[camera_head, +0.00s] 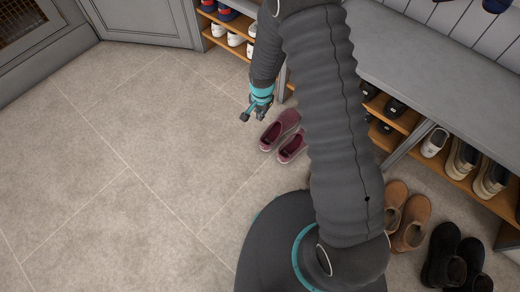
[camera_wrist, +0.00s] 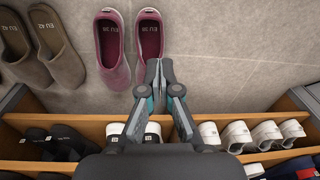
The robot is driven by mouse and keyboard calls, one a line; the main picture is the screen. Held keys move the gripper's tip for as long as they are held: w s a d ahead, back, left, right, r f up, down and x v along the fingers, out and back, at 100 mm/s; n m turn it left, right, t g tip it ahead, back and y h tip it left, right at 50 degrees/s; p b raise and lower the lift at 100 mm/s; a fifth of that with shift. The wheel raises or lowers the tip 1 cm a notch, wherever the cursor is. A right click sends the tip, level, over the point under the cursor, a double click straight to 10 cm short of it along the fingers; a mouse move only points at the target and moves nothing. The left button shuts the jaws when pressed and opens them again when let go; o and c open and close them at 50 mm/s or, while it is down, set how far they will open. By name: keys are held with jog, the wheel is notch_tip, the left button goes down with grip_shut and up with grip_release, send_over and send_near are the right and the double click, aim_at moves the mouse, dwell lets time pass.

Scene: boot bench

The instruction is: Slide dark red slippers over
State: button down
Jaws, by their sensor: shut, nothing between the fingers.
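The pair of dark red slippers lies on the tiled floor in front of the rack, in the middle of the head view. One slipper (camera_head: 280,130) is farther back and the other (camera_head: 293,148) is partly hidden by my arm. In the wrist view the left slipper (camera_wrist: 115,72) shows whole, and the right slipper (camera_wrist: 149,42) is partly covered at its near end by my fingertips. My gripper (camera_head: 250,113) is shut and empty, just left of the slippers in the head view. It also shows in the wrist view (camera_wrist: 159,68). I cannot tell whether it touches the right slipper.
Brown slippers (camera_wrist: 57,47) lie left of the red pair in the wrist view. The wooden rack (camera_wrist: 80,122) with several shoes is close below my gripper. Tan boots (camera_head: 412,222) and black boots (camera_head: 441,256) stand at right. Floor (camera_head: 130,150) at left is clear.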

jog(key=m+g, duration=0.1)
send_near(260, 153)
jog(key=s+a+r, duration=0.3)
jog(key=f, duration=0.9)
jog(key=shift+s+d+f, duration=0.1)
jog(key=shift+s+d, duration=0.05)
jog(key=shift+s, duration=0.1)
jog(key=shift+w+d+f, duration=0.1)
jog(key=shift+w+d, duration=0.3)
jog(key=shift+w, duration=0.2)
jog(key=shift+w+d+f, duration=0.15)
jog(key=shift+w+d, duration=0.25)
jog(key=shift+w, duration=0.2)
jog(key=shift+w+d, duration=0.4)
jog(key=shift+w, duration=0.05)
jog(key=shift+w, duration=0.1)
